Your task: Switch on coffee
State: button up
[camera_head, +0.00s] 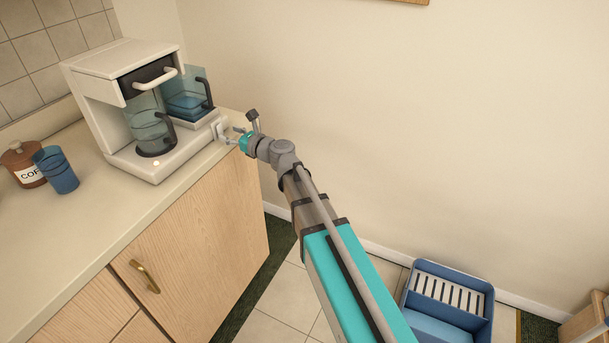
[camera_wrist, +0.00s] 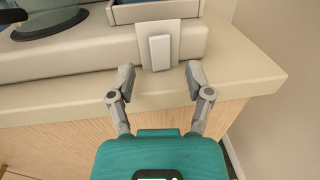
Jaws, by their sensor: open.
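The white coffee machine (camera_head: 125,107) stands on the counter, with a glass carafe (camera_head: 150,127) on its round dark plate. A white rocker switch (camera_wrist: 160,52) on a square plate sits on the side of the machine's base; the plate also shows in the head view (camera_head: 219,129). My gripper (camera_wrist: 159,78) is open and empty. Its two fingers are spread just in front of and below the switch, one to each side. I see no clear contact with the switch. In the head view my gripper (camera_head: 232,137) is at the right end of the counter.
A blue glass carafe or container (camera_head: 188,103) sits at the machine's right rear. A brown coffee jar (camera_head: 22,163) and a blue cup (camera_head: 58,170) stand left on the counter (camera_head: 60,235). A blue crate (camera_head: 448,303) lies on the floor. A wall bounds the right side.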

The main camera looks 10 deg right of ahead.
jog(key=s+d+n+g+h+p, duration=0.9)
jog(key=s+d+n+p, duration=0.8)
jog(key=s+n, duration=0.4)
jog(key=shift+s+d+n+g+h, duration=0.2)
jog(key=shift+d+n+g+h, duration=0.2)
jog(key=shift+n+g, duration=0.7)
jog(key=shift+f, duration=0.15)
dwell(0.3)
jog(key=s+d+n+g+h, duration=0.1)
jog(key=s+d+n+h, duration=0.2)
jog(key=d, duration=0.2)
jog(key=shift+s+d+f+n, duration=0.3)
jog(key=shift+f, duration=0.15)
